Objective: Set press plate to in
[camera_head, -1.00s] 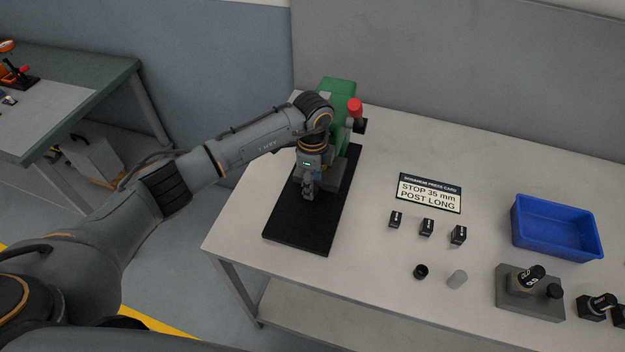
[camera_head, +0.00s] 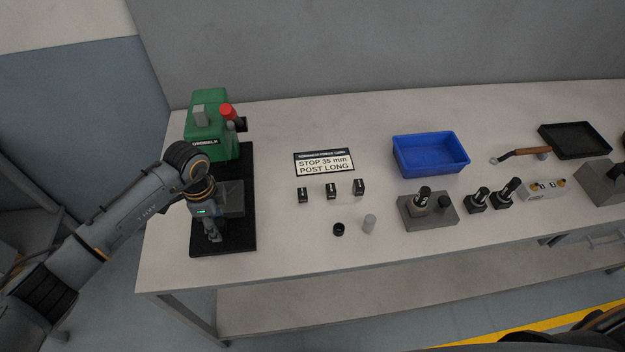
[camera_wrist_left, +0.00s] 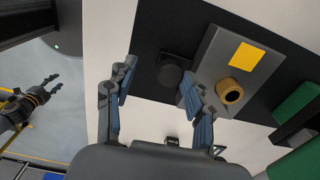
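The green press (camera_head: 205,145) stands on a black base (camera_head: 225,243) at the table's left end. The grey press plate (camera_head: 232,198) lies on the base in front of the press, partly hidden by my left gripper (camera_head: 213,236). In the left wrist view the plate (camera_wrist_left: 212,68) carries a yellow square and a brass ring (camera_wrist_left: 229,91). A black knob (camera_wrist_left: 170,74) lies beside its edge, between the open fingers of my left gripper (camera_wrist_left: 157,73). I cannot tell whether they touch it. My right gripper (camera_wrist_left: 47,86) shows small at the left, its fingers apart, away from the press.
A blue bin (camera_head: 430,153) and a grey holder (camera_head: 427,212) stand farther right. The table between press and sign is clear.

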